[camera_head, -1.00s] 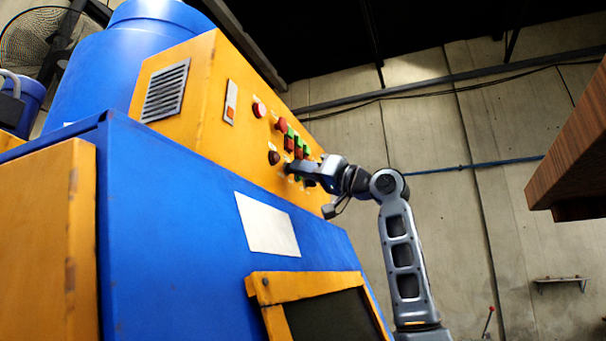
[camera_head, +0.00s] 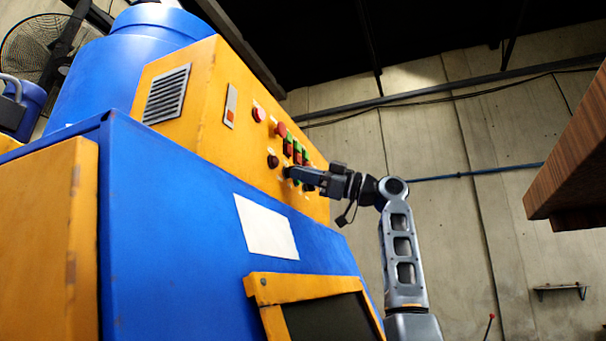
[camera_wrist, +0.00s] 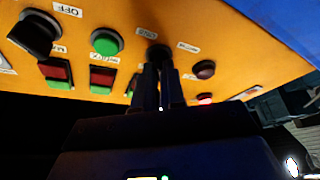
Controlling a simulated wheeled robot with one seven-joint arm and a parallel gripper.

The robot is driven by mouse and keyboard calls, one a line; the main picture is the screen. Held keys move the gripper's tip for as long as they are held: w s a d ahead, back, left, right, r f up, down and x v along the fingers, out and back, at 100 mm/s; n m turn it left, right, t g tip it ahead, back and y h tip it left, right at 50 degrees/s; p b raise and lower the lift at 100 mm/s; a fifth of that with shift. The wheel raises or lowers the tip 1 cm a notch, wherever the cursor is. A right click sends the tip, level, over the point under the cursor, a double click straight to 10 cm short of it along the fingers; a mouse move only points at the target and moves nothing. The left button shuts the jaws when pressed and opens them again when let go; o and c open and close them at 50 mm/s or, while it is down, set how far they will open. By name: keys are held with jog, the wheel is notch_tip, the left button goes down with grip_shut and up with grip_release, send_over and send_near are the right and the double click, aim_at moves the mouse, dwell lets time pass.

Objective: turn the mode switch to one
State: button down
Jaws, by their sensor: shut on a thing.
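The yellow control panel (camera_head: 258,148) carries a row of knobs and buttons. My gripper (camera_head: 290,172) reaches it from the right, with its fingertips at the panel's lower row. In the wrist view, the two dark fingers of my gripper (camera_wrist: 160,80) are shut on a small black knob, the mode switch (camera_wrist: 158,52) by its place. The fingers hide most of the knob, so its pointing direction cannot be told. A small label above it is too blurred to read.
In the wrist view, a black switch (camera_wrist: 36,32) marked OFF and a green button (camera_wrist: 106,42) are left of my fingers. A dark round button (camera_wrist: 204,69) is close on the right. The blue machine body (camera_head: 190,220) is below. A wooden edge (camera_head: 570,160) juts in at right.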

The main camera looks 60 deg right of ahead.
jog(key=shift+n+g+y, duration=0.3)
jog(key=shift+n, duration=0.4)
jog(key=c, duration=1.2)
grip_release()
jog(key=shift+b+v, duration=1.05)
jog(key=shift+v, duration=2.85)
